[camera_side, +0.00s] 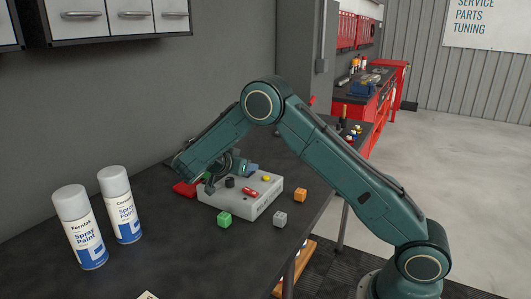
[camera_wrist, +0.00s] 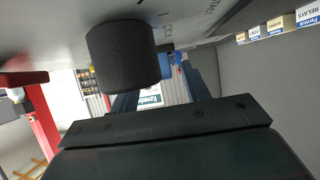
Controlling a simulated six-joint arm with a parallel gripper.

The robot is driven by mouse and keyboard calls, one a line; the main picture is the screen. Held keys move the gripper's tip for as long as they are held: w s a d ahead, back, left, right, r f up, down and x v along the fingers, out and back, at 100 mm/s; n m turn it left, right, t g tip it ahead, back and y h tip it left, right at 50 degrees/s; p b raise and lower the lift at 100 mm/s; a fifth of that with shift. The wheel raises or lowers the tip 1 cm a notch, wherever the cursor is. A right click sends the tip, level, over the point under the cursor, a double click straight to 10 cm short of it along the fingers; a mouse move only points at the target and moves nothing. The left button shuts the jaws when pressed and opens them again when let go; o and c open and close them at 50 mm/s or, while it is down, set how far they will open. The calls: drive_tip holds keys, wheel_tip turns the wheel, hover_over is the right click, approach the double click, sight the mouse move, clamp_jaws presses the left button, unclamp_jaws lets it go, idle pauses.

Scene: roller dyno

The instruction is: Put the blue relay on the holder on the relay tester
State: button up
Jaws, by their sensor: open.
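The relay tester (camera_side: 262,200) is a pale grey box on the dark bench in the side view. A black round knob (camera_side: 229,182), a red part and a yellow button (camera_side: 266,178) show on its top. My gripper (camera_side: 212,184) is low over the tester's left part, close to the knob, open. In the wrist view the black knob (camera_wrist: 122,57) is large and near, above the dark gripper body (camera_wrist: 165,125). A blue piece (camera_side: 251,169) shows behind the tester, partly covered by my wrist; I cannot tell whether it is the blue relay. The holder is not clearly seen.
A green block (camera_side: 224,219), a grey block (camera_side: 280,219) and an orange block (camera_side: 300,195) lie around the tester's front and right. A red object (camera_side: 183,188) is at its left. Two spray cans (camera_side: 80,230) (camera_side: 121,207) stand at the left. The front bench is mostly clear.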

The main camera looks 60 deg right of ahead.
drive_tip(key=shift+v, duration=3.75)
drive_tip(key=shift+r, duration=0.1)
drive_tip(key=shift+s+d+r+n+y, duration=0.1)
drive_tip(key=shift+s+r+n+y, duration=0.2)
drive_tip(key=shift+r, duration=0.2)
drive_tip(key=s+a+r+n+t+y, duration=0.35)
drive_tip(key=s+r+n+y, duration=0.4)
drive_tip(key=s+r, duration=0.35)
drive_tip(key=s+a+f+n+t+y, duration=0.1)
drive_tip(key=s+a+n, duration=0.3)
drive_tip(key=s, duration=0.6)
drive_tip(key=s+a+f+n+t+y, duration=0.1)
drive_tip(key=s+a+n+y, duration=0.2)
drive_tip(key=s+n, duration=0.3)
drive_tip(key=s+a, duration=0.1)
drive_tip(key=s, duration=0.3)
drive_tip(key=shift+a+f, duration=0.15)
drive_tip(key=shift+f, duration=0.1)
